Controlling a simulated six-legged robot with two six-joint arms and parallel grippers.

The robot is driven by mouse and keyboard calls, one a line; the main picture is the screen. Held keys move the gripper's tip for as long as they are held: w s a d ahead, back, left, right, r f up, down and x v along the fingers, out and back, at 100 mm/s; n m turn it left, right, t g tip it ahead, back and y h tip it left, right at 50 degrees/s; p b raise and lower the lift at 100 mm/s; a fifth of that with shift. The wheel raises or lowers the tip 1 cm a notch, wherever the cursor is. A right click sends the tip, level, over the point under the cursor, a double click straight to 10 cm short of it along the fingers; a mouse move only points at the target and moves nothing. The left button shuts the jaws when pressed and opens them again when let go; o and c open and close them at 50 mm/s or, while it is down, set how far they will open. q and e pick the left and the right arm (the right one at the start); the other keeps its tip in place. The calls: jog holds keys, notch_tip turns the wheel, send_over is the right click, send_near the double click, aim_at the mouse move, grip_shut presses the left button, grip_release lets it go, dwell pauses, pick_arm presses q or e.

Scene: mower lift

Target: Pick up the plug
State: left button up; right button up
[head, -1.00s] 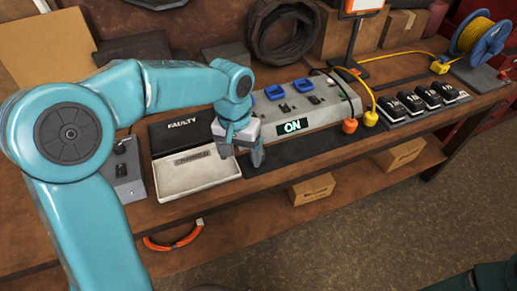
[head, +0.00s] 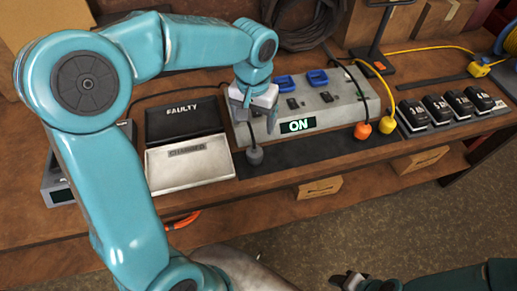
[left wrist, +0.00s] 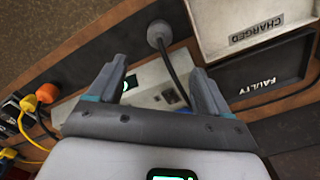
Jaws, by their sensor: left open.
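A grey round plug (head: 254,156) on a dark cord lies at the front left of the grey power station (head: 330,125), left of its green ON display. The plug also shows in the left wrist view (left wrist: 158,33), beyond the fingertips, with its cord running between them. My left gripper (head: 246,116) is open and empty, at the station's left end, just behind and above the plug without holding it.
Left of the plug are a black FAULTY tray (head: 182,122) and a white CHARGED tray (head: 188,172). Several black batteries (head: 450,106) stand at the right. The bench front edge runs below, with small boxes (head: 318,187) on a lower shelf.

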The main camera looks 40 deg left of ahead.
aim_at(254, 152)
pick_arm(q)
jog(key=f, duration=0.2)
jog(key=s+f, duration=0.1)
jog(key=f, duration=0.1)
jog(key=s+f, duration=0.1)
jog(key=f, duration=0.1)
jog(key=shift+d+f, duration=0.25)
jog(key=shift+f, duration=0.05)
jog(key=shift+w+a+f, duration=0.25)
jog(key=shift+w+f, duration=0.45)
jog(key=shift+f, duration=0.25)
jog(key=f, duration=0.1)
jog(key=f+p, duration=0.1)
jog(key=s+f, duration=0.1)
jog(key=shift+d+f, duration=0.1)
jog(key=shift+d, duration=0.15)
jog(key=shift+w+a+f, duration=0.15)
jog(key=shift+w+f, duration=0.35)
jog(key=shift+f, duration=0.3)
jog(key=shift+w+f, duration=0.1)
jog(key=shift+w, duration=0.05)
jog(key=shift+s+r, duration=0.25)
jog(key=shift+s, duration=0.15)
jog(key=c, duration=0.9)
jog(key=shift+w, duration=0.15)
jog(key=c, duration=0.3)
pick_arm(e)
jog(key=shift+s+r, duration=0.55)
jog(key=shift+r, duration=0.25)
